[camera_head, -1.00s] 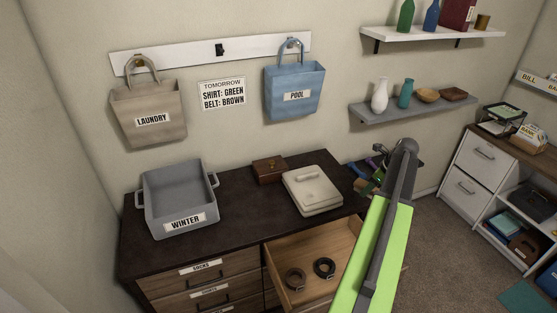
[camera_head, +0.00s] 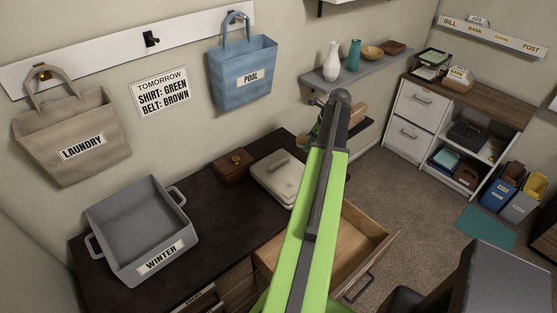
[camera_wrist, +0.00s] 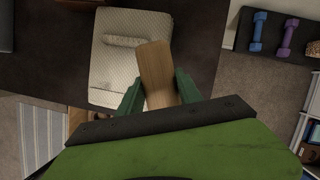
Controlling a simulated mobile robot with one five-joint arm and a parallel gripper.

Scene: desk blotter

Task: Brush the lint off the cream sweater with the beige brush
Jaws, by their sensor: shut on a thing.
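The cream sweater (camera_head: 272,176) lies folded on the dark dresser top, partly hidden behind my arm. In the wrist view the sweater (camera_wrist: 112,72) has a raised fold near its upper middle; I cannot make out lint on it. The beige brush (camera_wrist: 156,62) is between the green fingers of my gripper (camera_wrist: 158,90), which is shut on it. The brush overlaps the sweater's right part in the wrist view; I cannot tell whether it touches the cloth. In the head view my arm hides most of the gripper.
A grey WINTER bin (camera_head: 140,228) and a small brown box (camera_head: 233,167) stand on the dresser (camera_head: 200,262). An open drawer (camera_head: 358,246) juts out in front. Dumbbells (camera_wrist: 273,34) lie on a dark surface to the right in the wrist view. Bags LAUNDRY (camera_head: 75,135) and POOL (camera_head: 242,75) hang above.

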